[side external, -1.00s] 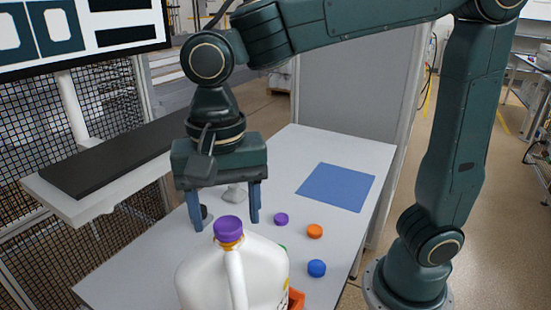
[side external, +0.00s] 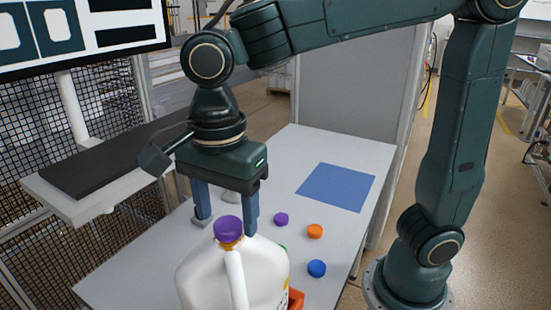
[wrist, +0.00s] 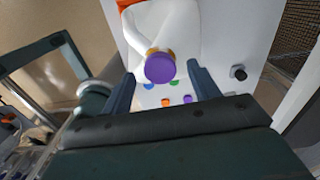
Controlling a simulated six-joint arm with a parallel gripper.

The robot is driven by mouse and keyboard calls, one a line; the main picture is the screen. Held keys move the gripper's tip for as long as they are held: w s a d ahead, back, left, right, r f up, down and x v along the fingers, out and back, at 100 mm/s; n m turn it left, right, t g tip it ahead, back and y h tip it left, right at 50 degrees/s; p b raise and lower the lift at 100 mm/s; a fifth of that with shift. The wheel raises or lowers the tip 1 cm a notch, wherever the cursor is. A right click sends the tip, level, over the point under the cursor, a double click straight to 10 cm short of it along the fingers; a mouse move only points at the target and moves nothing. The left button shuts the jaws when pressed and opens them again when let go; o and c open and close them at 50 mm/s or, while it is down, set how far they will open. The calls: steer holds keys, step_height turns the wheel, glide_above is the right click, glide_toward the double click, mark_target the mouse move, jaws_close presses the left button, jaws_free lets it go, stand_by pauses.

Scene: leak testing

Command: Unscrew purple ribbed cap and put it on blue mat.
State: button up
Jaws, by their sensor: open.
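The purple ribbed cap (side external: 228,229) sits on the neck of a white jug (side external: 235,275) with a handle. It also shows in the wrist view (wrist: 160,68). My gripper (side external: 224,228) is open, with its two fingers apart and nothing held. In the side view its fingers appear on either side of the cap, at about cap height. In the wrist view the cap lies in the gap just beyond the fingertips; I cannot tell whether either finger touches it. The blue mat (side external: 337,187) lies flat and bare on the far right of the table.
A loose purple cap (side external: 281,219), an orange cap (side external: 315,231) and a blue cap (side external: 317,268) lie right of the jug. Part of an orange holder (side external: 296,299) shows at the jug's base. The grey table (side external: 300,150) is clear behind the mat.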

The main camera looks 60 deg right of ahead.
steer(key=shift+m, duration=2)
steer(key=shift+f, duration=0.1)
steer(key=shift+f, duration=1.1)
jaws_close()
steer(key=shift+f, duration=0.1)
